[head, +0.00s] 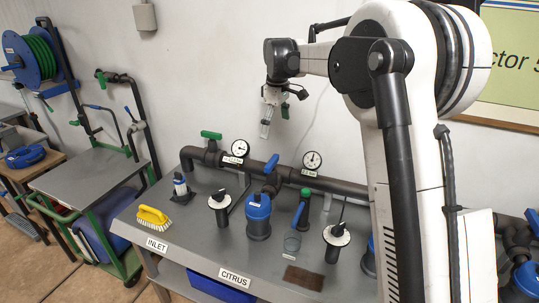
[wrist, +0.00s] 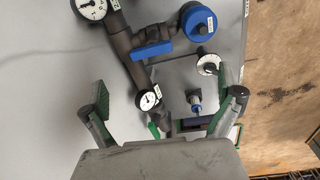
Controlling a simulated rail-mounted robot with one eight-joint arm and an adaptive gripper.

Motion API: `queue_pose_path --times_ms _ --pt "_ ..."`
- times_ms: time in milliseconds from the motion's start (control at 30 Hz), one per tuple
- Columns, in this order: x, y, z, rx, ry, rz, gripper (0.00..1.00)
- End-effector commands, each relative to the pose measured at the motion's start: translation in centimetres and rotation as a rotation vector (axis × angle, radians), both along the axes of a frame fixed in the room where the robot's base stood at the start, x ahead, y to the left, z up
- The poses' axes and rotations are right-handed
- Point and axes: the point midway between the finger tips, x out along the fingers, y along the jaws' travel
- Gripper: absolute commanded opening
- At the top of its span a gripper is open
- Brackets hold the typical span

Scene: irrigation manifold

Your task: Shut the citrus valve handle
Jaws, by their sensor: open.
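The citrus valve's blue handle (head: 271,164) sits on the black pipe behind the blue filter (head: 258,218) and the CITRUS label (head: 235,279). In the wrist view the blue handle (wrist: 150,52) lies roughly along the short branch running from the main pipe to the blue filter (wrist: 197,25). My gripper (head: 272,122) hangs above and behind the pipe, clear of the handle. In the wrist view my gripper (wrist: 165,103) is open and empty, its fingers wide apart. The blue handle is beyond the fingertips, toward the top of that view.
A green inlet handle (head: 211,135) and two gauges (head: 240,148) (head: 312,160) stand along the pipe. Another green handle (head: 297,213) is to the right.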

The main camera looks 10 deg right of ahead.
Motion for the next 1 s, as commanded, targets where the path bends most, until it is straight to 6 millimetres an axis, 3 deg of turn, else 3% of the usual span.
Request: queue_pose_path --times_ms 100,300,567,1000 --pt "2.5 0.0 -1.1 -0.004 0.035 0.054 1.0" --pt "4.6 0.0 -2.8 -0.006 0.072 0.113 1.0" --pt "5.1 0.0 -4.4 -0.005 0.082 0.13 1.0" --pt "5.1 0.0 -12.1 -0.005 0.082 0.129 1.0"
